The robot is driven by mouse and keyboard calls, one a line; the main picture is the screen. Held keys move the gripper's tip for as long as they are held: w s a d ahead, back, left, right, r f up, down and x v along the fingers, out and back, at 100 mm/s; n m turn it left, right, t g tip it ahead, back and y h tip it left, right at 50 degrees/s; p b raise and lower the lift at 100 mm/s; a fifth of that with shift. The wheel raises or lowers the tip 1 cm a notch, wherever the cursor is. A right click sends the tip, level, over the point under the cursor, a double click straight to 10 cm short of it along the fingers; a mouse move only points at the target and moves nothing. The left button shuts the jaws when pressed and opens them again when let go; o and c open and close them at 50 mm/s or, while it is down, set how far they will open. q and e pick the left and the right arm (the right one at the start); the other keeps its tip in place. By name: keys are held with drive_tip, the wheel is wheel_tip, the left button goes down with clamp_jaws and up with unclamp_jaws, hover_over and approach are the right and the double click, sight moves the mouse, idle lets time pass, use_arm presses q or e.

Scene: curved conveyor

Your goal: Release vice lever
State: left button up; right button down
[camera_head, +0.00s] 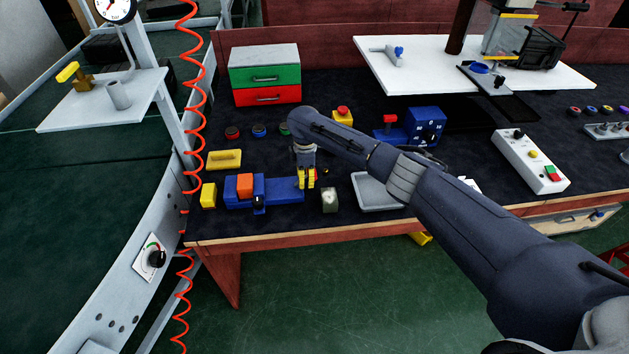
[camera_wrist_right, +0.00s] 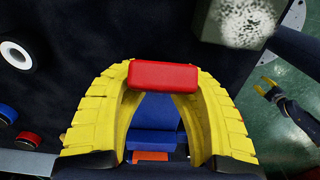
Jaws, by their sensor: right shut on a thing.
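The blue vice (camera_head: 278,190) lies near the bench's front left, with an orange block (camera_head: 245,185) at its left part. My right gripper (camera_head: 306,180) points down at the vice's right end. In the right wrist view, its yellow fingers are closed around the red lever handle (camera_wrist_right: 164,75), with the blue vice body (camera_wrist_right: 155,128) and a bit of orange block (camera_wrist_right: 150,156) beyond. In the head view the fingers hide the handle. My left gripper (camera_wrist_right: 265,88) shows small at the right of the wrist view, over the green floor; its opening is too small to judge.
A grey box with a speckled face (camera_head: 329,200) stands close right of the gripper. A yellow block (camera_head: 209,195) is left of the vice. A grey tray (camera_head: 378,193) lies to the right. Coloured buttons (camera_head: 259,130) and a green-and-red drawer unit (camera_head: 265,76) are behind.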

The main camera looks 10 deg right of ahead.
drive_tip(key=h, duration=0.1)
drive_tip(key=r+h, duration=0.1)
drive_tip(key=h, duration=0.1)
drive_tip(key=shift+w+a+r+h, duration=0.1)
drive_tip(key=shift+w+r+h, duration=0.2)
drive_tip(key=shift+h, duration=0.1)
drive_tip(key=shift+a+r, duration=0.2)
drive_tip(key=shift+a, duration=0.25)
drive_tip(key=shift+a+r, duration=0.1)
drive_tip(key=shift+a, duration=0.25)
idle(0.4)
drive_tip(key=c, duration=1.2)
unclamp_jaws()
drive_tip(key=shift+s, duration=0.1)
drive_tip(key=o, duration=0.6)
drive_tip(key=shift+s+f, duration=0.1)
drive_tip(key=shift+f, duration=0.1)
drive_tip(key=v, duration=1.2)
drive_tip(key=shift+d, duration=0.15)
drive_tip(key=shift+r, duration=0.1)
